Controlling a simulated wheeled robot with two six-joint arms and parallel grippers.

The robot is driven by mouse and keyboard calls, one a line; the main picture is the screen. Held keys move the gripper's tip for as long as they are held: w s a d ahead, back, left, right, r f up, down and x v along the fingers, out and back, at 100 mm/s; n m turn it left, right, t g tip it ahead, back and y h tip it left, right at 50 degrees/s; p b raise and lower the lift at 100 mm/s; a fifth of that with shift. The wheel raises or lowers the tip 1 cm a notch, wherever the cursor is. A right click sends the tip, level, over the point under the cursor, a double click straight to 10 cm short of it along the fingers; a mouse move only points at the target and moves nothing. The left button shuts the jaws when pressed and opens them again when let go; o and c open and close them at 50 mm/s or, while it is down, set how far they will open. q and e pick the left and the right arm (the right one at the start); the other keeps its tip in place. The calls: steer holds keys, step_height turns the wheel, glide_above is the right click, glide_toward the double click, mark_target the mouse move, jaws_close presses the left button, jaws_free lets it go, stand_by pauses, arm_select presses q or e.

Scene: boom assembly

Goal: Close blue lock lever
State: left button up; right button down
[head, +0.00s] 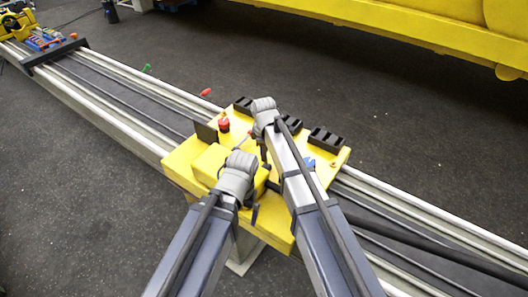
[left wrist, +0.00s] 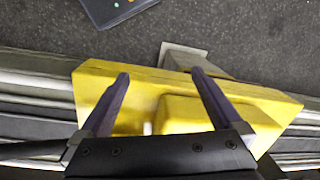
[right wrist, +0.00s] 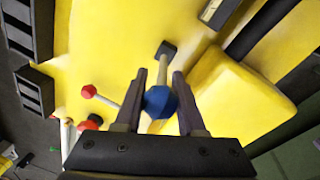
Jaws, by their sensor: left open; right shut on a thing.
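The blue lock lever shows in the right wrist view as a blue knob (right wrist: 160,101) on a pale rod, which runs to a dark pivot (right wrist: 167,49) on the yellow carriage (right wrist: 120,45). My right gripper (right wrist: 160,76) is shut on the blue knob, one finger on each side. In the head view my right gripper (head: 266,155) is over the middle of the carriage, partly hidden by its own wrist and arm. My left gripper (left wrist: 160,76) is open and empty above the carriage's near side, by a raised yellow block (left wrist: 185,114).
A red-knobbed lever (right wrist: 88,90) stands beside the blue one. Black ribbed blocks (head: 326,140) line the carriage's far edge. Long rails (head: 110,82) run both ways from the carriage. A large yellow structure (head: 420,28) stands behind, with bare floor between.

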steer(key=shift+w+d+g+y, duration=0.3)
steer(key=shift+w+g+y, duration=0.1)
steer(key=shift+w+g, duration=0.2)
steer(key=shift+w+d+f+g+y, duration=0.15)
steer(key=shift+w+d+g+y, duration=0.2)
steer(key=shift+g+y, duration=0.2)
steer(key=shift+w+d+f+g+y+b, duration=0.15)
steer(key=shift+w+d+g+y+b, duration=0.25)
steer(key=shift+g+b, duration=0.25)
steer(key=shift+w+d+f+g+y+b, duration=0.15)
steer(key=shift+w+g+y+b, duration=0.15)
steer(key=shift+g+y+b, duration=0.3)
steer(key=c, duration=0.5)
jaws_free()
steer(key=shift+r, duration=0.1)
steer(key=shift+r, duration=0.15)
